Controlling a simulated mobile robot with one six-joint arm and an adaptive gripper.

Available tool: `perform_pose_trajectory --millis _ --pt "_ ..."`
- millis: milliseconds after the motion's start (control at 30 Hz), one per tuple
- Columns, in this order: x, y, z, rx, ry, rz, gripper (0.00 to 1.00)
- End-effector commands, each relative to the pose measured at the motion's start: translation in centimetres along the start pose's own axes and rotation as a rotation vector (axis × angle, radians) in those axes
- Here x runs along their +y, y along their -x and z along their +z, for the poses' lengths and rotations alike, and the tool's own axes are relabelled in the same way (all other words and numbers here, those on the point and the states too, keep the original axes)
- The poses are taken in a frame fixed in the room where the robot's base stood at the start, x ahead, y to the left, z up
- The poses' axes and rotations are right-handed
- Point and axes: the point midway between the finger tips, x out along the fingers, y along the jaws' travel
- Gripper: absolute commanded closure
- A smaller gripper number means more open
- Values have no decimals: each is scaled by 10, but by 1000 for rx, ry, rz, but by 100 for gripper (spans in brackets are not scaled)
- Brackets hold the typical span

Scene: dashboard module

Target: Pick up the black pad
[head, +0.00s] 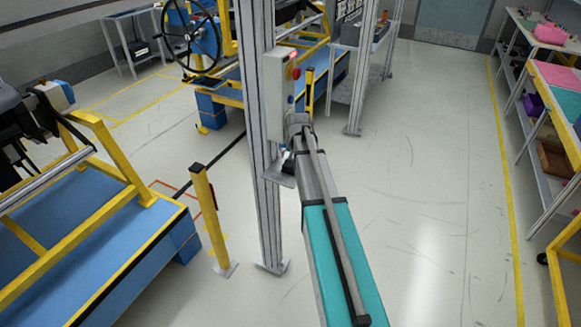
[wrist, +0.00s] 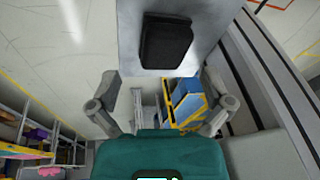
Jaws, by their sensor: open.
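The black pad (wrist: 165,42) shows in the wrist view as a dark block with rounded corners. It lies on a light grey plate (wrist: 205,22) at the top middle. My gripper (wrist: 160,85) is open, with one finger on each side of the picture and nothing between them. The pad is beyond the fingertips, roughly centred between them, and apart from them. In the head view my arm reaches toward a small grey shelf (head: 283,178) on a metal post. I cannot make out the pad there.
The aluminium post (head: 258,120) stands close to my arm and carries a control box (head: 278,95) with a red button. A yellow bollard (head: 208,215) and a blue platform (head: 90,240) are to the left. Loaded shelves (head: 545,120) stand at the right. The floor between is clear.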

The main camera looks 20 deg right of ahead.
Motion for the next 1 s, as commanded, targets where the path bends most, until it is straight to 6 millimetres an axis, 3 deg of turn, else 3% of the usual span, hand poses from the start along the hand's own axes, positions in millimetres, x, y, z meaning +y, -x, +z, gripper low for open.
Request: perform_pose_trajectory --millis 300,500,1000 --pt "0 0 0 0 0 0 0" --pt "-6 -4 -12 0 0 0 0" --pt "-5 -44 -9 0 0 0 0"
